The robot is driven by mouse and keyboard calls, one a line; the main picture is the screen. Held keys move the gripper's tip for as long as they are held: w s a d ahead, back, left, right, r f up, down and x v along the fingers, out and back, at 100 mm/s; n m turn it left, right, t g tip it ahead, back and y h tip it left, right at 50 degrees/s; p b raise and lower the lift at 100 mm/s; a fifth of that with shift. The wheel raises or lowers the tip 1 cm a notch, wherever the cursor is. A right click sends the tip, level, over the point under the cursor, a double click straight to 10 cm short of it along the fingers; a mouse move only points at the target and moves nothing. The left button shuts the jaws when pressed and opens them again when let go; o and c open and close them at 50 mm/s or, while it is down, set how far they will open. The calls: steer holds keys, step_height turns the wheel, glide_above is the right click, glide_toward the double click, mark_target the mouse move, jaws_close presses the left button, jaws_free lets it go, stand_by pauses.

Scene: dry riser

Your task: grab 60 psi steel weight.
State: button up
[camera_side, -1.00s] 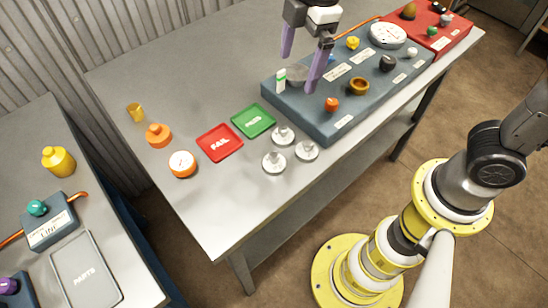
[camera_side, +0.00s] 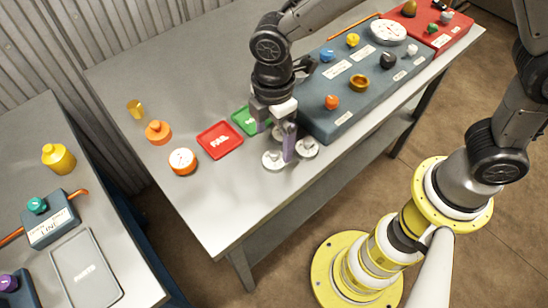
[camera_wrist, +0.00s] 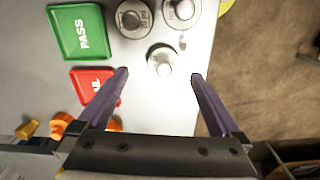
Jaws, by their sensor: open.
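Three silver steel weights with knobs stand close together on the grey table. In the wrist view, the nearest weight (camera_wrist: 162,61) appears in the gap between my fingers, with one weight (camera_wrist: 133,18) beyond to the left and one (camera_wrist: 181,12) beyond to the right. The markings are too small to tell which is 60 psi. In the side view, the front-left weight (camera_side: 272,162) and right weight (camera_side: 308,149) show; the back one is largely hidden by my gripper (camera_side: 276,145). My gripper (camera_wrist: 160,73) is open, pointing down over the weights, holding nothing.
A red FAIL tray (camera_side: 219,141) and green PASS tray (camera_side: 243,121) lie left of my gripper. The blue-grey panel (camera_side: 318,118) with valves stands to the right. Orange items (camera_side: 182,162) sit farther left. The table front is clear.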

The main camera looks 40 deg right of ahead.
mark_target(274, 152)
steer(key=f, duration=0.5)
steer(key=shift+s+a, duration=0.2)
steer(key=shift+s, duration=0.1)
jaws_close()
